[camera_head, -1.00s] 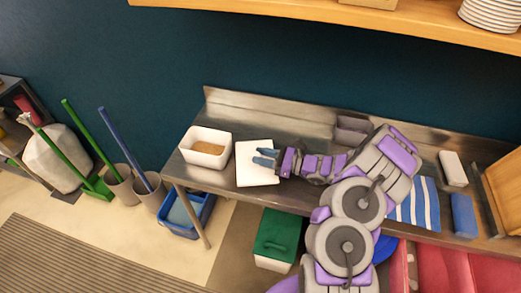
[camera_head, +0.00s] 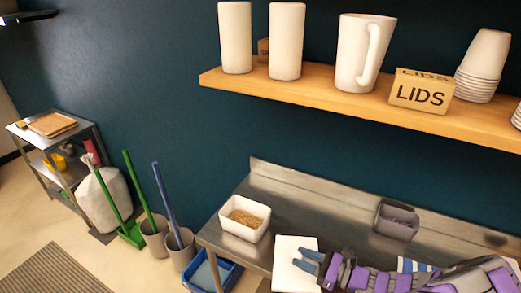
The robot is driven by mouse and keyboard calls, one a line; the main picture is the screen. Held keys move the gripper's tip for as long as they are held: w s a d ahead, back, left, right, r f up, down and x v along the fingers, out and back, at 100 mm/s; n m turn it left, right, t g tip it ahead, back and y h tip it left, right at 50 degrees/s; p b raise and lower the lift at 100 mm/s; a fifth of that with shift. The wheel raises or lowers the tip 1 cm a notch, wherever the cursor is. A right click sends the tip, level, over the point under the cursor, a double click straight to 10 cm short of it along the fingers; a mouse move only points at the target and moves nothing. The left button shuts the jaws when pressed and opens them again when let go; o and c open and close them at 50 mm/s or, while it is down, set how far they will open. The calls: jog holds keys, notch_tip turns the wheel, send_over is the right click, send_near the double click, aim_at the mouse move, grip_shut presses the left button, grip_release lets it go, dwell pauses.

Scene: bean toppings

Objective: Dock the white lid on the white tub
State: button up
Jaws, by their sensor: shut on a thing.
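The white tub (camera_head: 264,228) stands open on the left end of the steel counter, with brown beans or grains inside. The white lid (camera_head: 284,277) is a flat square just right of the tub and nearer to me, apart from the tub's opening.
A grey bin (camera_head: 397,221) stands on the counter to the right. A wooden shelf (camera_head: 300,97) above holds white cups, a pitcher and a LIDS box (camera_head: 421,92).

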jog(key=w+r, duration=0.2)
jog(key=w, duration=0.1)
jog(key=w+r, duration=0.1)
jog(key=w, duration=0.1)
jog(key=shift+w+a+r, duration=0.2)
jog(key=shift+w+r, duration=0.05)
jog(key=w+a+r+t, duration=0.1)
jog(key=w+r, duration=0.5)
jog(key=r, duration=0.1)
jog(key=shift+w+a+m, duration=0.2)
jog(key=shift+a+m, duration=0.05)
jog(key=shift+m, duration=0.15)
jog(key=shift+d, duration=0.15)
